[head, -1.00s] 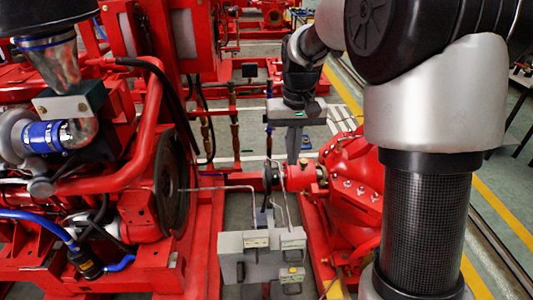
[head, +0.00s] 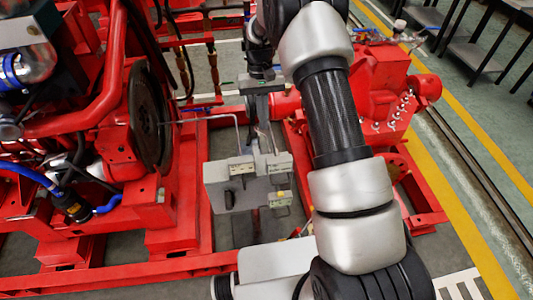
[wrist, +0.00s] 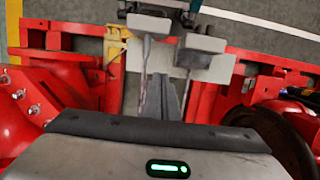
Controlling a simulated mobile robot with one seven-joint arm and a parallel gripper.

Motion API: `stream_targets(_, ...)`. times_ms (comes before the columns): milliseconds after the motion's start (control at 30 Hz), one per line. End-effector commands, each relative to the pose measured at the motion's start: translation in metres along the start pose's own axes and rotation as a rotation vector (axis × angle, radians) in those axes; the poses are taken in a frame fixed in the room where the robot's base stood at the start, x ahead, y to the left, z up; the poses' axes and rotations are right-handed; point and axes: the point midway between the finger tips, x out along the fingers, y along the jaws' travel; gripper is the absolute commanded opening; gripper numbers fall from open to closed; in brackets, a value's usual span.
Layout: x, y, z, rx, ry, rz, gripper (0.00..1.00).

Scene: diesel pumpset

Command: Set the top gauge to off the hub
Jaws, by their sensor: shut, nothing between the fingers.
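A grey box-like fixture (head: 222,190) with pale labels and a dark knob stands between the engine's black flywheel (head: 150,117) and the red pump. A thin bent rod (head: 215,115) runs from the flywheel side towards it. I cannot tell which part is the top gauge. My gripper (head: 264,122) is shut and empty, pointing down just behind the fixture at the shaft gap. It hides the hub in the head view. In the wrist view, my grey fingers (wrist: 171,98) lie beside a thin upright rod (wrist: 146,72); I cannot tell whether they touch.
The red pump (head: 377,80) stands right of my arm, on a red base frame. The red engine with a blue hose (head: 35,178) fills the left. Open floor (head: 480,130) lies at the right, with dark benches (head: 478,50) at the far right.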

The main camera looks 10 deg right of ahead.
Motion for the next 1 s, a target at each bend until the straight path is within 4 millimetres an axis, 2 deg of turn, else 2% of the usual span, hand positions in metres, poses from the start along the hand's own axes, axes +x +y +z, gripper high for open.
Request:
stream_targets(133, 0.008, 0.0, 0.0, 0.0, -0.002, 0.0, 0.0)
stream_targets(267, 0.028, 0.0, 0.001, 0.0, -0.004, 0.0, 0.0)
stream_targets(633, 0.106, 0.0, 0.001, 0.0, -0.003, 0.0, 0.0)
stream_targets(800, 0.106, 0.0, 0.027, 0.0, 0.0, 0.0, 0.0)
stream_targets(1000, 0.109, 0.0, 0.038, 0.0, 0.0, 0.0, 0.0)
